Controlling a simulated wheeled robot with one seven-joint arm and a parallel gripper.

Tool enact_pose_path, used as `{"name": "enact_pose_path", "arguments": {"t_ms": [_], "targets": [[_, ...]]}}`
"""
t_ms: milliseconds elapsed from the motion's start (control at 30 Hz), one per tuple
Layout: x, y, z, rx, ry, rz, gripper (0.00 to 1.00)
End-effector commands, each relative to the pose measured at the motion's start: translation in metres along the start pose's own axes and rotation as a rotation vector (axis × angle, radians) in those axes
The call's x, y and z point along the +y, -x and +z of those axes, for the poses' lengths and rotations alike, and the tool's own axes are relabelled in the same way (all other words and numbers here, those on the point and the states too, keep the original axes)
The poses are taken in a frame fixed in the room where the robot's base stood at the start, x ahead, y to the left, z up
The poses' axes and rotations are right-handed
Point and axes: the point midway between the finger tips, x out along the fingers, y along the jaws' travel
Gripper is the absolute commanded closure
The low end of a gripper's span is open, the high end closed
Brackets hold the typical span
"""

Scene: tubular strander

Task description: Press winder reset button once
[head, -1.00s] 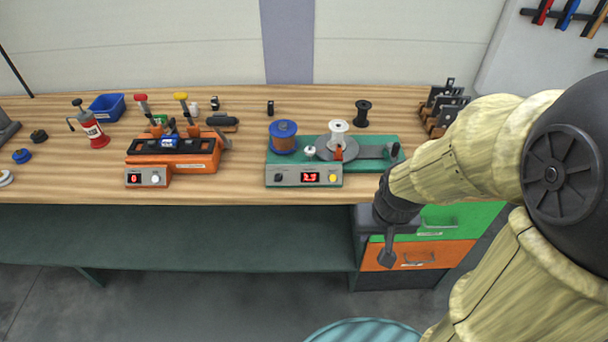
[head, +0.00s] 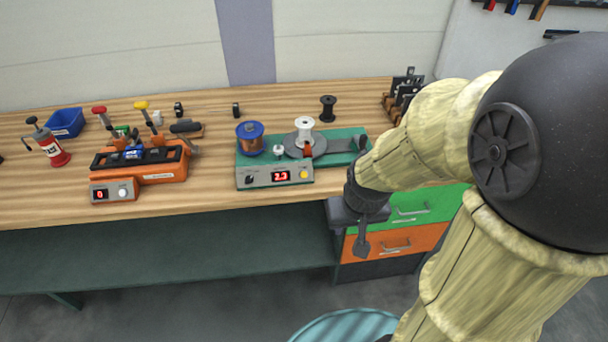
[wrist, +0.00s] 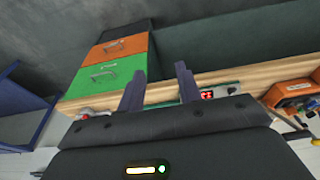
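The winder (head: 345,140) is a green-based machine on the bench with a blue spool, a white spool and a grey disc. Its grey front panel (head: 262,181) has a black knob (head: 250,181), a red display (head: 281,176) reading about 2.3, and a yellow button (head: 304,174) at the right end. No button label is legible. My gripper (head: 362,243) hangs in front of the bench edge, right of and below the panel, apart from it. In the wrist view, its two fingers (wrist: 159,70) are spread with nothing between them; the winder display (wrist: 207,95) shows beyond the right finger.
An orange machine (head: 165,172) with its own display and white knob stands left of the winder. A black spool (head: 328,108) stands behind it. Green (head: 425,205) and orange (head: 385,243) drawers lie under the bench at right. The bench front edge runs below the panel.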

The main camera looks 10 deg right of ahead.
Motion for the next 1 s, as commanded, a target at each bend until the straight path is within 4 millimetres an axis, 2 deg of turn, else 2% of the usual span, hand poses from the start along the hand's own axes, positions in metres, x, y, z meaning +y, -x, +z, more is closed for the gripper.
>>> {"name": "enact_pose_path", "arguments": {"t_ms": [33, 167, 1000], "targets": [[0.0000, 0.0000, 0.0000, 0.000, 0.000, 0.000, 0.75], [0.0000, 0.0000, 0.0000, 0.000, 0.000, 0.000, 1.00], [0.0000, 0.0000, 0.0000, 0.000, 0.000, 0.000, 1.00]]}}
